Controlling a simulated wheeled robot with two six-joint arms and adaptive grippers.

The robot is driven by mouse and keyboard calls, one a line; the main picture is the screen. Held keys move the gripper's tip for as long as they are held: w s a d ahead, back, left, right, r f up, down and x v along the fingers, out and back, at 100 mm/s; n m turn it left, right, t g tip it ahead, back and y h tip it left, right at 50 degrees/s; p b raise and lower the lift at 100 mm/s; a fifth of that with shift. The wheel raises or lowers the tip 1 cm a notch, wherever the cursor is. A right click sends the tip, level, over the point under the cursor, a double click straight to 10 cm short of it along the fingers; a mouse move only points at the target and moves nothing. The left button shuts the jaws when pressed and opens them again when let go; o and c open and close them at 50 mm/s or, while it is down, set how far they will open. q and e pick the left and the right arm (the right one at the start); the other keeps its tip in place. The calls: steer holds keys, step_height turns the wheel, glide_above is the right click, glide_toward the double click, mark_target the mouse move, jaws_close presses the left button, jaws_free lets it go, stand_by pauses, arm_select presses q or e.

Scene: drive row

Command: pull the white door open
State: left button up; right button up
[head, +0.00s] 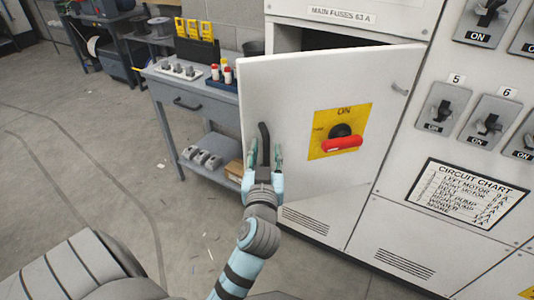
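The white door (290,95) stands partly open on the cabinet, its left edge swung out and a dark gap showing above it. A dark upright handle (264,135) is near its left edge. A red rotary switch (342,144) on a yellow plate marked ON sits on the door's middle. My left gripper (265,158) is at the handle's lower part, one finger on each side, with gaps between fingers and handle. It looks open around the handle, not closed on it. My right gripper is not in view.
The cabinet front (400,225) carries breaker switches (443,108) and a circuit chart (467,193) to the right of the door. A grey workbench (205,112) with tools and small parts stands behind the door's left edge. The floor (110,180) at left is mostly clear.

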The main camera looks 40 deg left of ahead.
arm_select(q)
steer(key=shift+w+d, duration=0.1)
steer(key=shift+r, duration=0.15)
glide_toward(268, 107)
steer(key=x, duration=0.5)
steer(key=shift+w+r, duration=0.1)
steer(key=shift+w, duration=0.05)
steer(key=shift+c, duration=0.6)
